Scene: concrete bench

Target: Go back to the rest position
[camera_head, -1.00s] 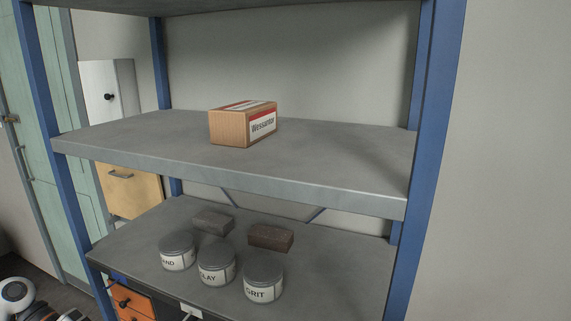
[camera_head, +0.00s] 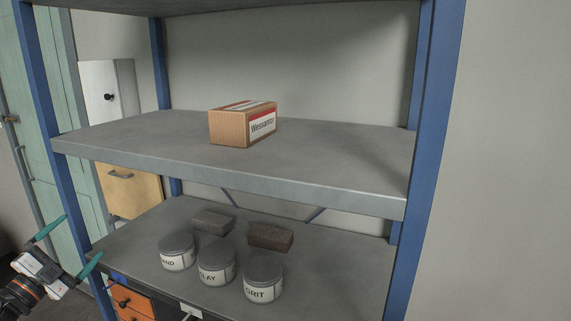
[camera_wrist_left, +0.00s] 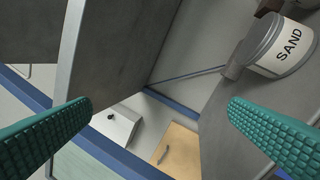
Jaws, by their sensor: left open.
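My left gripper (camera_head: 70,248) is at the lower left of the head view, in front of the shelf's left blue post. Its two teal fingers are spread apart with nothing between them. In the left wrist view the open fingers (camera_wrist_left: 148,140) frame the shelf unit, seen tilted. My right gripper is not in view.
A blue-post shelf unit holds a Wessantor box (camera_head: 240,124) on its middle shelf (camera_head: 330,160). The SAND can (camera_head: 177,252), CLAY can (camera_head: 216,264), GRIT can (camera_head: 263,279) and two dark bricks (camera_head: 271,236) stand on the lower shelf. The SAND can also shows in the wrist view (camera_wrist_left: 275,45).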

